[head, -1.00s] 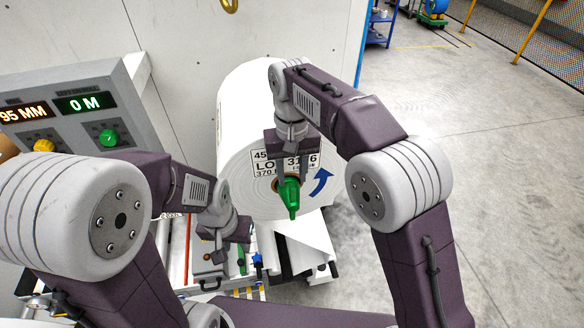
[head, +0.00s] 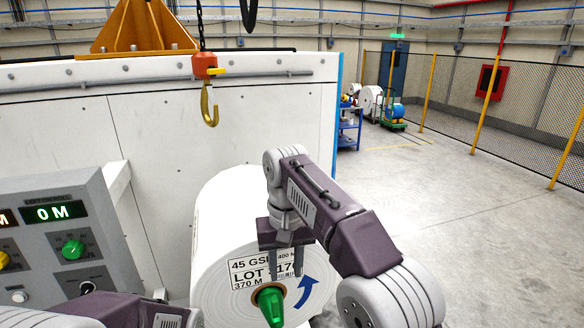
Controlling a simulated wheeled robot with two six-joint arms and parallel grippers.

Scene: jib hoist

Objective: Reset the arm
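A large white paper roll (head: 215,235) stands in front of the white wall panel, its round end facing me with a lot label and a blue curved arrow. A green handle-like piece (head: 270,305) sticks out of the brown core at the roll's centre. My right gripper (head: 286,274) points down in front of the label. Its two fingers are apart with nothing visible between them, just above the green piece and seemingly clear of it. Only part of my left arm shows at the bottom left; its gripper is out of frame. A yellow hook (head: 209,104) hangs empty from an orange block (head: 205,67) on a chain.
A grey control panel (head: 70,235) with a green knob (head: 73,249) and a "0 M" display stands at left. An orange bracket (head: 143,28) rises behind the white wall (head: 270,110). Open concrete floor (head: 450,210) lies at right, before a mesh fence with yellow posts.

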